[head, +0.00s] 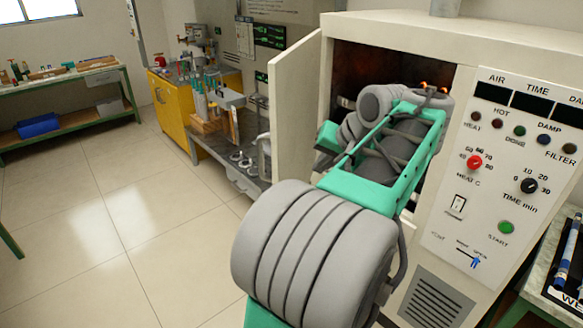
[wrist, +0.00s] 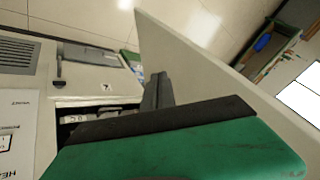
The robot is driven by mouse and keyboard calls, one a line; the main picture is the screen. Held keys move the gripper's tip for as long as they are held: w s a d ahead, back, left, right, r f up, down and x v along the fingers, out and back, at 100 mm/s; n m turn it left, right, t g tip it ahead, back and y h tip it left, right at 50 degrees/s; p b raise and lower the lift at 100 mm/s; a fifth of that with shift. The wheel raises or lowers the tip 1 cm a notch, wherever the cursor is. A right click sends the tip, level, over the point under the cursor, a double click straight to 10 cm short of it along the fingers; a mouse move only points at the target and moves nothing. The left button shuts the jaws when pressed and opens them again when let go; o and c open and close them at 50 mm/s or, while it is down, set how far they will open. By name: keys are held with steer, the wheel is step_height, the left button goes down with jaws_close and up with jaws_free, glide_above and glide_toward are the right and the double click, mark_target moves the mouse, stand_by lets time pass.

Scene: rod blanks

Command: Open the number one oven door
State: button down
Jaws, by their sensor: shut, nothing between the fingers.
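The oven (head: 490,45) is a cream cabinet on the right in the head view. Its cream door (head: 292,100) stands swung out to the left, showing a dark, reddish interior (head: 362,62). In the wrist view the door (wrist: 215,85) is a slanted panel right of the opening (wrist: 95,112). My gripper (wrist: 158,88) is shut and empty, its dark fingers between the door and the oven front; contact with the door cannot be told. In the head view my arm hides the fingertips. A small tag (wrist: 107,87) on the oven is too small to read surely.
The control panel (head: 505,170) with knobs and lamps is right of the opening. A bench with tools (head: 235,125) and a yellow cabinet (head: 180,105) stand behind the door. Open tiled floor (head: 100,220) lies left. A rack of rods (head: 568,255) is at the right edge.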

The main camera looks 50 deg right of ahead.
steer(key=w+f, duration=0.8)
steer(key=w, duration=0.1)
steer(key=shift+d+b, duration=0.25)
steer(key=shift+b, duration=0.2)
steer(key=shift+w, duration=0.2)
